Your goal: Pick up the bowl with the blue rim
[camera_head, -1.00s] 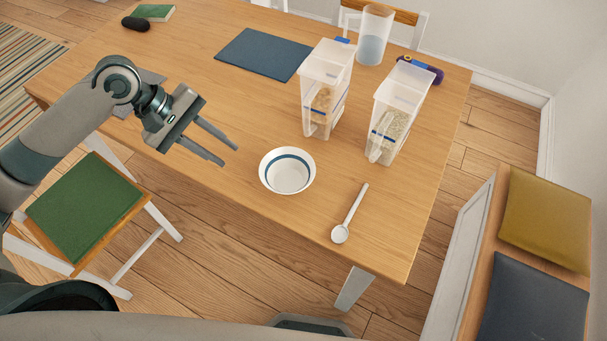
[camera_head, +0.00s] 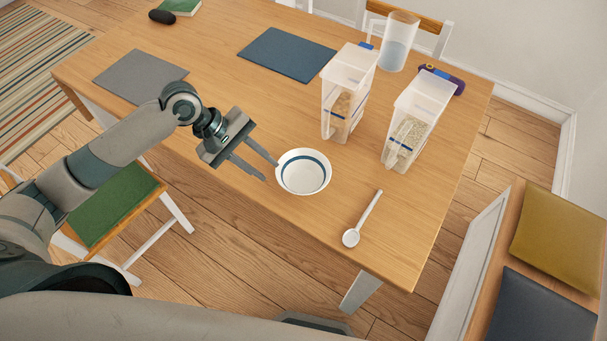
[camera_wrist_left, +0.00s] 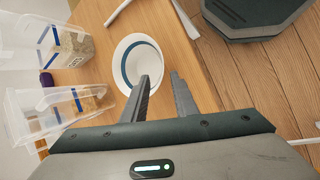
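The white bowl with a blue band inside its rim (camera_head: 303,173) sits upright on the wooden table near its front edge. My left gripper (camera_head: 271,172) is open and empty, just left of the bowl, with its fingers pointing toward it. In the left wrist view, the bowl (camera_wrist_left: 137,58) lies just beyond the fingertips of the left gripper (camera_wrist_left: 160,80), to the left of centre. One finger overlaps the bowl's lower edge in that view. I cannot tell whether it touches. My right gripper is not in view.
A white spoon (camera_head: 361,220) lies right of the bowl. Two clear food containers (camera_head: 346,95) (camera_head: 416,115) stand behind it, with a clear cup (camera_head: 399,42) farther back. Blue (camera_head: 287,54) and grey (camera_head: 141,76) placemats lie flat. A green-cushioned chair (camera_head: 115,205) stands at the front left.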

